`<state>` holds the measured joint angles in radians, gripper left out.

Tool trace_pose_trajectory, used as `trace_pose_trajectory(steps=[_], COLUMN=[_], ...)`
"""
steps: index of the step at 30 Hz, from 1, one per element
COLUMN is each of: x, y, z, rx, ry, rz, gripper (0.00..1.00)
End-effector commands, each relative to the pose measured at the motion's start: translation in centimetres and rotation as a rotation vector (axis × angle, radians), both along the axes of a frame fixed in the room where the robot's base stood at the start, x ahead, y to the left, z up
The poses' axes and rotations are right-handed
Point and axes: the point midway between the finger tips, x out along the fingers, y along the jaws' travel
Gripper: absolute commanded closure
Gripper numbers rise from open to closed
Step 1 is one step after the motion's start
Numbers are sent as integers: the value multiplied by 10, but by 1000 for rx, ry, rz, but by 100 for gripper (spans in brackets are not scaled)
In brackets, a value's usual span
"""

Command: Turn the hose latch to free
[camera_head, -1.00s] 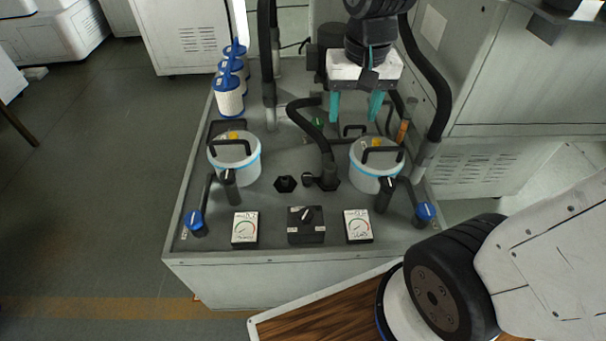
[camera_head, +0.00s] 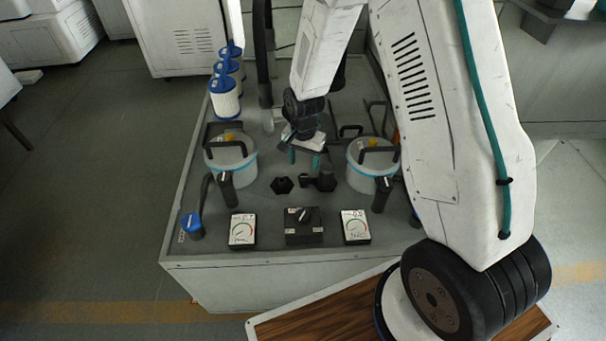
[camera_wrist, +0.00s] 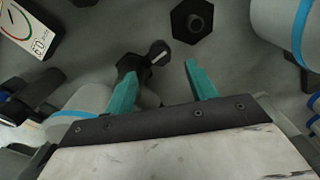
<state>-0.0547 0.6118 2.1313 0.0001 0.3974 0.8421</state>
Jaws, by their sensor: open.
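The hose latch, a small black lever with a pale line on its round end, sits beside a black hose fitting between the two canisters. In the head view the latch (camera_head: 308,181) is left of the fitting (camera_head: 326,179); the wrist view shows the latch (camera_wrist: 160,52) just beyond the fingertips. My gripper (camera_head: 303,160) is open and empty, its teal fingers pointing down behind the latch. In the wrist view my gripper (camera_wrist: 160,69) has one finger near the fitting (camera_wrist: 128,66) and the other clear to the right. Contact cannot be told.
White canisters with black handles stand left (camera_head: 231,160) and right (camera_head: 366,175). A hexagonal black fitting (camera_head: 282,185) is left of the latch. Two gauges (camera_head: 242,230) (camera_head: 355,226) and a black switch box (camera_head: 304,225) line the front. My arm covers the bench's right side.

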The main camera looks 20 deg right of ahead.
Motion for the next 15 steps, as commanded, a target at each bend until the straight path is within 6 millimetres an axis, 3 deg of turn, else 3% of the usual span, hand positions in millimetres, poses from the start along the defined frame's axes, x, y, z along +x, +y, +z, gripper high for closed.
trace_pose_trajectory(steps=[9, 15], x=[-1, -1], y=[0, 0], z=[-50, -63], rx=[0, 1], ry=[3, 2], rz=[2, 2], gripper=[44, 44])
